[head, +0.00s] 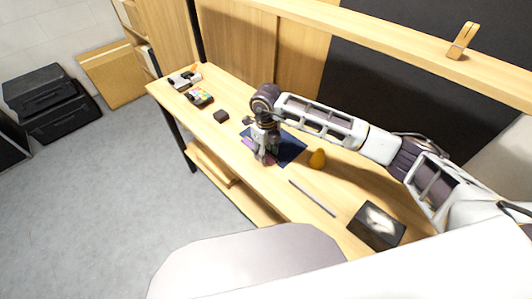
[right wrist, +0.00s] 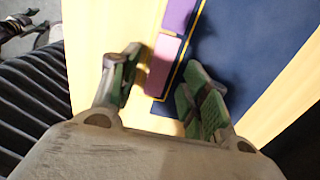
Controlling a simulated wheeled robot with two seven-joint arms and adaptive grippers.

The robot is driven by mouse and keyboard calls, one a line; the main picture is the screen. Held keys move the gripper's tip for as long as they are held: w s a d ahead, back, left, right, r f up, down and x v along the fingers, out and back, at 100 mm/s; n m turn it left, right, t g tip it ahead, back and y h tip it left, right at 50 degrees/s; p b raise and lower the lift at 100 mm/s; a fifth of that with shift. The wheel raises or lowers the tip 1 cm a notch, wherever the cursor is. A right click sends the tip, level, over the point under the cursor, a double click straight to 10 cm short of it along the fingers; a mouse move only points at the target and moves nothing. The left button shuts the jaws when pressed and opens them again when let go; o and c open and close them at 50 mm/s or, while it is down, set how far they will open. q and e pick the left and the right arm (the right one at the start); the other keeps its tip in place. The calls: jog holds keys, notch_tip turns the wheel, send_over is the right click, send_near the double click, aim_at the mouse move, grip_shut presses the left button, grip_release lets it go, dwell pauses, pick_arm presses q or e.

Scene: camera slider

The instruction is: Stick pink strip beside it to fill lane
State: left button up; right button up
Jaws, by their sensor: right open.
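A dark blue mat (head: 291,149) with a thin yellow outline lies on the table; it also shows in the right wrist view (right wrist: 232,45). In the right wrist view a purple strip (right wrist: 178,14) and a pink strip (right wrist: 162,66) lie end to end along the mat's left edge, beside the yellow line. My right gripper (right wrist: 164,66) is open, with its green-padded fingers on either side of the pink strip. I cannot tell whether they touch it. In the head view my right gripper (head: 262,154) is over the mat's left part and hides some of it. My left gripper is not in view.
A yellow-orange object (head: 317,158) stands right of the mat. A thin grey rod (head: 312,198) and a dark box (head: 377,225) lie nearer. A clothespin (head: 462,41) stands on the shelf.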

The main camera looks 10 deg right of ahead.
notch_tip(320, 180, up, 7)
dwell(0.5)
jog(key=shift+f, duration=0.1)
dwell(0.3)
